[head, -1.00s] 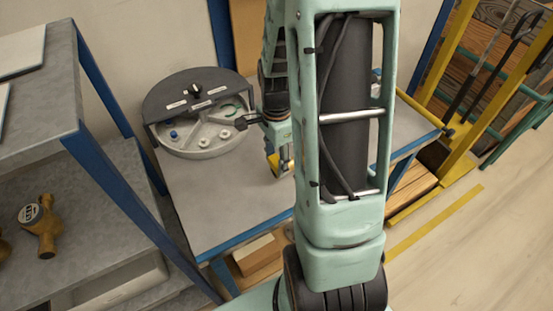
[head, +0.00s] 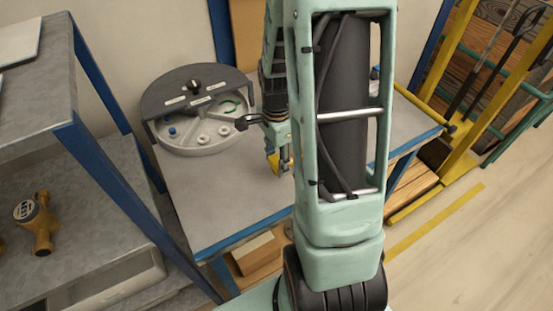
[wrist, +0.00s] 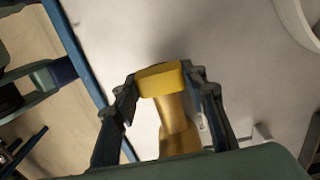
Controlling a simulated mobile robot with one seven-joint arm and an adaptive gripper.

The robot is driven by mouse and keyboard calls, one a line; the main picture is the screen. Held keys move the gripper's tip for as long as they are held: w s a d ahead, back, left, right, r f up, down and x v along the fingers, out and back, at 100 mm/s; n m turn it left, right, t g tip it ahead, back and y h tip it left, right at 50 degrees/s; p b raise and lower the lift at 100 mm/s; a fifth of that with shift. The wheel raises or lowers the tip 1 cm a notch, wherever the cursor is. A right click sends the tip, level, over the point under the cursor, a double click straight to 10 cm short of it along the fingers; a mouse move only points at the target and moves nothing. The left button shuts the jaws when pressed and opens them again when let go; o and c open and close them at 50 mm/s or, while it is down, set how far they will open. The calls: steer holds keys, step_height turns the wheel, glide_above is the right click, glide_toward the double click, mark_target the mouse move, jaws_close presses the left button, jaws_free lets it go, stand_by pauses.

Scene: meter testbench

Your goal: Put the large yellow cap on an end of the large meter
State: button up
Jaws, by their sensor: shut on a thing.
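My gripper (wrist: 160,85) is shut on a bright yellow block-like piece, which looks like the large yellow cap (wrist: 158,77). A fingertip sits at each side of it. A duller brass-coloured body (wrist: 176,128), perhaps the large meter, shows right below the cap in the wrist view. I cannot tell whether the two touch. In the head view my gripper (head: 284,158) is low over the grey bench, with some yellow (head: 272,162) beside it. My arm hides much of the bench there.
A round grey tray (head: 205,143) with small parts and a dark half lid stands at the bench's back left. A brass meter (head: 37,220) is on the shelf at left. The bench top (head: 220,205) in front of the tray is clear.

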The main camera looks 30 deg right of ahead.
steer(key=o, duration=1.4)
steer(key=shift+r+p, duration=2.65)
steer(key=shift+r, duration=0.9)
steer(key=shift+d, duration=0.1)
